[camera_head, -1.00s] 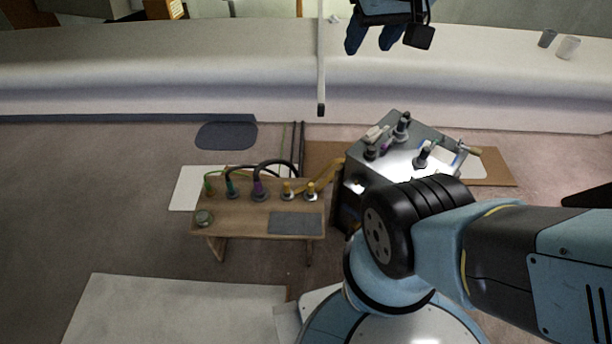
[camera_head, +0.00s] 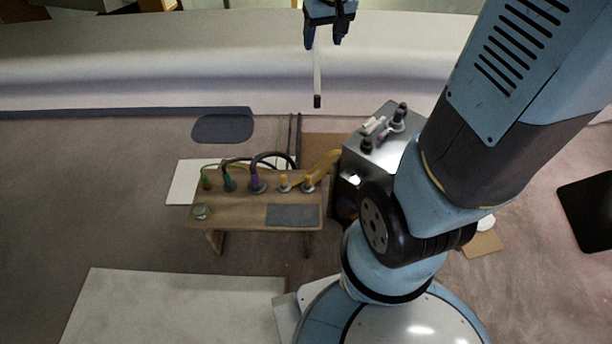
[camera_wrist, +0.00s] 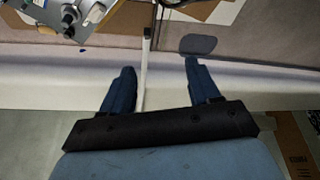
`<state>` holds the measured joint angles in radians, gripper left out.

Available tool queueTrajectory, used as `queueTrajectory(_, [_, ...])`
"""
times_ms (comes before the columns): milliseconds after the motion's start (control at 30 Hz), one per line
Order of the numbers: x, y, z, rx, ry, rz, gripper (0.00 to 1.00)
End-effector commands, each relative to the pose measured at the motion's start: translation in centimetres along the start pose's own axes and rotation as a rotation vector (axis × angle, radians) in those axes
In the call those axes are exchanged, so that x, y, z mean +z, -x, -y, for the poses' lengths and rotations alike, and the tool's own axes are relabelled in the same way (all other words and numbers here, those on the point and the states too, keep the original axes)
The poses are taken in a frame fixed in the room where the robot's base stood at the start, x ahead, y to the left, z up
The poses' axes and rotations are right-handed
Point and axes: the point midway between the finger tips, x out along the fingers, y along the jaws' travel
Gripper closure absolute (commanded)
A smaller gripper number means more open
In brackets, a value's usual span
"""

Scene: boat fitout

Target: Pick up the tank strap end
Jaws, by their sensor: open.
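The tank strap end is the dark tip (camera_head: 317,101) of a pale narrow strap that hangs in front of the white hull side. In the wrist view the strap (camera_wrist: 143,82) runs up between my fingers, nearer the left one, and its tip (camera_wrist: 147,32) lies past the fingertips. My gripper (camera_head: 323,42) is at the top of the head view, above the strap end, with the upper strap hidden behind it. In the wrist view my gripper (camera_wrist: 160,66) is open and empty. I cannot tell how far the strap is in depth from the fingers.
A wooden bench (camera_head: 240,213) with several coloured hoses and fittings stands below. A grey metal box (camera_head: 375,165) with fittings on top is to its right, partly behind my arm. A dark oval mat (camera_head: 222,129) lies on the floor. The floor at left is open.

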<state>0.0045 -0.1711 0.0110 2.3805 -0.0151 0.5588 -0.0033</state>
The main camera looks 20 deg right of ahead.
Motion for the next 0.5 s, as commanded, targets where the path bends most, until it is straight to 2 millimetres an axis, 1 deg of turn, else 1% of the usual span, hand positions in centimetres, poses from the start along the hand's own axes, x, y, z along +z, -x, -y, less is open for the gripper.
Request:
queueTrajectory(33, [-0.4, -1.4, 0.0, 0.0, 0.001, 0.014, 0.39])
queueTrajectory(200, [-1.9, -5.6, -0.1, 0.0, 0.007, 0.036, 0.39])
queueTrajectory(367, [-2.8, -9.8, -0.1, -0.001, 0.013, 0.057, 0.39])
queueTrajectory(500, [-3.2, -13.6, 0.0, -0.002, 0.017, 0.076, 0.39])
